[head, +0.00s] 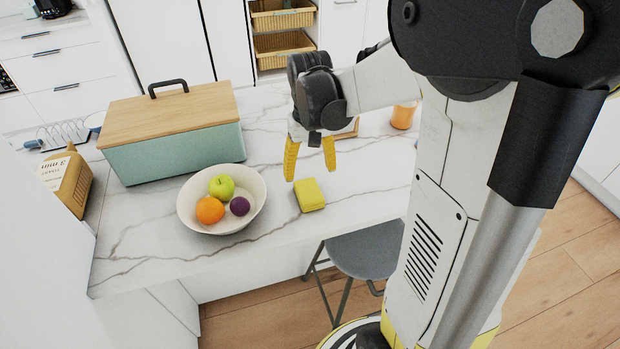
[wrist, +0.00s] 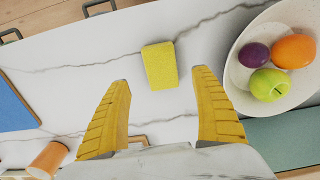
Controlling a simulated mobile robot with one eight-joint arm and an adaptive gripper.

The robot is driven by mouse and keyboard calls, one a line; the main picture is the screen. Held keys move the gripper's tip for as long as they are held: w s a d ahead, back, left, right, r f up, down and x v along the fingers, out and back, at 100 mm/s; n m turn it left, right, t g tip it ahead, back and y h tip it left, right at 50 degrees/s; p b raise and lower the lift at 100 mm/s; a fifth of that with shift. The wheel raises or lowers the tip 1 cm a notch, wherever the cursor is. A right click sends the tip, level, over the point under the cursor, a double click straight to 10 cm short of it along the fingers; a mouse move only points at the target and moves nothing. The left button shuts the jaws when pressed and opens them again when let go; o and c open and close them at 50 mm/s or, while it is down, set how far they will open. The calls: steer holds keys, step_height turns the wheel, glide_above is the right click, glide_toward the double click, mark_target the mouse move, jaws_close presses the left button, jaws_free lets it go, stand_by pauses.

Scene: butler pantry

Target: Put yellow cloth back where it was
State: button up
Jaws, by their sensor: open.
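The yellow cloth (head: 309,195) is a small folded block lying on the white marble counter, just right of the fruit bowl. It also shows in the wrist view (wrist: 160,66), beyond my fingertips and roughly between their lines. My gripper (head: 310,172) has yellow fingers, points down and is open and empty above the counter. In the wrist view its two fingers (wrist: 162,75) are spread apart with nothing between them. The cloth looks apart from both fingers.
A white bowl (head: 182,207) with an apple, an orange and a plum stands left of the cloth. A teal box with a wooden lid (head: 180,148) is behind it. An orange cup (head: 403,116) stands at right. A grey stool (head: 366,250) is below the counter's front edge.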

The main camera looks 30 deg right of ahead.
steer(key=s+a+r+n+t, duration=0.3)
steer(key=s+a+r+t, duration=0.4)
steer(key=a, duration=0.6)
steer(key=s+r, duration=0.2)
steer(key=s, duration=0.1)
steer(key=shift+r, duration=0.15)
